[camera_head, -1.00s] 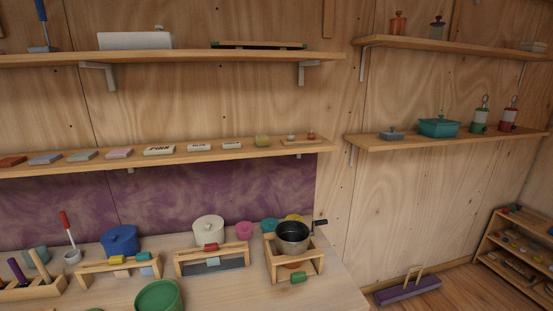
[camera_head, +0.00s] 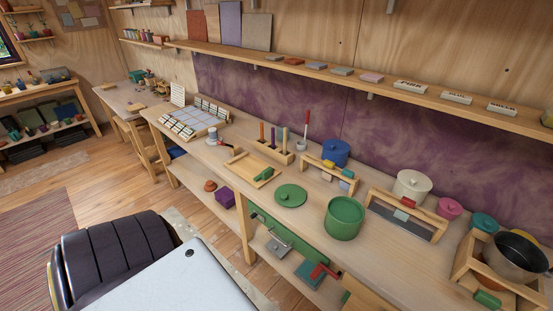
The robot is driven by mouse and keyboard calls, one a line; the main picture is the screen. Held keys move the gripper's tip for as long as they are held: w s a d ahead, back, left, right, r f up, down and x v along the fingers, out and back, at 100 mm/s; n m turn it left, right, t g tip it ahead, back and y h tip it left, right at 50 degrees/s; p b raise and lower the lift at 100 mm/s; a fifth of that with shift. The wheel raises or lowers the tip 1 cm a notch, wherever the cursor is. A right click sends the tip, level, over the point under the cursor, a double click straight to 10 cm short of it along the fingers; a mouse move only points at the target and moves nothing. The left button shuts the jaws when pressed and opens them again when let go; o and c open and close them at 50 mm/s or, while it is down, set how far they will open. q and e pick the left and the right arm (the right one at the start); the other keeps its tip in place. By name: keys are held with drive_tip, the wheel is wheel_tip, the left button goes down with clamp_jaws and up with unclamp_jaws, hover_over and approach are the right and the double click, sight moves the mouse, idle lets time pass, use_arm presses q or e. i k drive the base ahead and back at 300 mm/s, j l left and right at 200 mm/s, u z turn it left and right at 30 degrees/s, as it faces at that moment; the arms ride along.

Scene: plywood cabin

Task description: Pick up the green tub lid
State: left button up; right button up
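The green tub lid (camera_head: 291,195) lies flat on the workbench, a round green disc with a small knob on top. The open green tub (camera_head: 344,217) stands upright to its right, apart from it. A wooden tray (camera_head: 252,167) with a green-handled piece in it lies just behind and left of the lid. Neither of my grippers shows in the head view.
A peg stand (camera_head: 272,148) stands behind the lid.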

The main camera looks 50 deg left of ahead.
sight(290, 193)
drive_tip(key=u, duration=1.3)
